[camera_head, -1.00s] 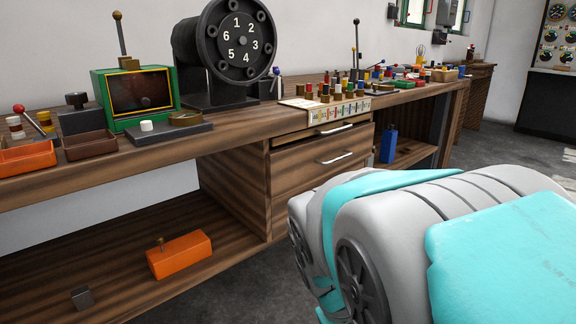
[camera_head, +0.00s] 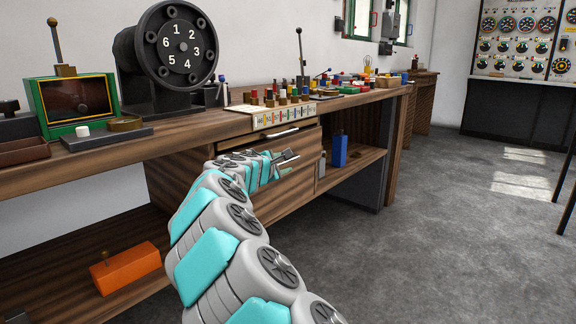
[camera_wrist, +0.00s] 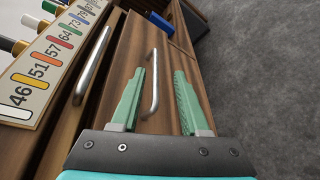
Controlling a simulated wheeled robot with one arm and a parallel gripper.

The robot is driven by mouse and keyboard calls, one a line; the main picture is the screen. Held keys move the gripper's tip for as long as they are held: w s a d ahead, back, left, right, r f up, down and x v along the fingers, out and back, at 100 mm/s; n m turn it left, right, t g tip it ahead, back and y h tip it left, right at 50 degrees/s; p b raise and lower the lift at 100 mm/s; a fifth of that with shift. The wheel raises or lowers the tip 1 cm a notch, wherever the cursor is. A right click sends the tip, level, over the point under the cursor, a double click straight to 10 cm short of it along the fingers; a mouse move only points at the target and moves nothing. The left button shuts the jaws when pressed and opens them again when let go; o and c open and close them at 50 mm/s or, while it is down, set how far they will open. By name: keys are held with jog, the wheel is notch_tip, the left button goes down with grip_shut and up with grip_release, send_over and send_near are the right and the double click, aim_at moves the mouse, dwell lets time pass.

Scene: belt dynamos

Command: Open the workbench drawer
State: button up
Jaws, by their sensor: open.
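The workbench (camera_head: 130,140) holds a stack of two wooden drawers. The upper drawer's silver handle (camera_head: 283,133) also shows in the wrist view (camera_wrist: 93,62). The lower drawer front (camera_head: 170,178) is partly hidden behind my arm in the head view. Its silver bar handle (camera_wrist: 154,86) shows in the wrist view, lying between the two green fingers as seen from there. My gripper (camera_wrist: 160,74) is open and faces the lower drawer; in the head view it is small, in front of the drawers (camera_head: 286,166). I cannot tell whether the fingers straddle the handle.
A numbered strip (camera_head: 285,116) lies on the bench edge above the drawers. A black numbered dial (camera_head: 178,45) and a green box (camera_head: 75,100) stand on the bench. A blue bottle (camera_head: 339,151) stands on the shelf right of the drawers.

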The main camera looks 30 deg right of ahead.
aim_at(287, 162)
jog(key=shift+w+a+f+n+t, duration=0.15)
jog(key=shift+w+f+n, duration=0.1)
jog(key=shift+w, duration=0.25)
jog(key=shift+w+a+f+n+t, duration=0.15)
jog(key=shift+w+f+n, duration=0.1)
jog(key=shift+w, duration=0.25)
jog(key=x, duration=0.6)
jog(key=shift+d+f, duration=0.1)
jog(key=shift+d, duration=0.1)
jog(key=shift+w+d, duration=0.45)
jog(key=shift+c, duration=0.3)
grip_shut()
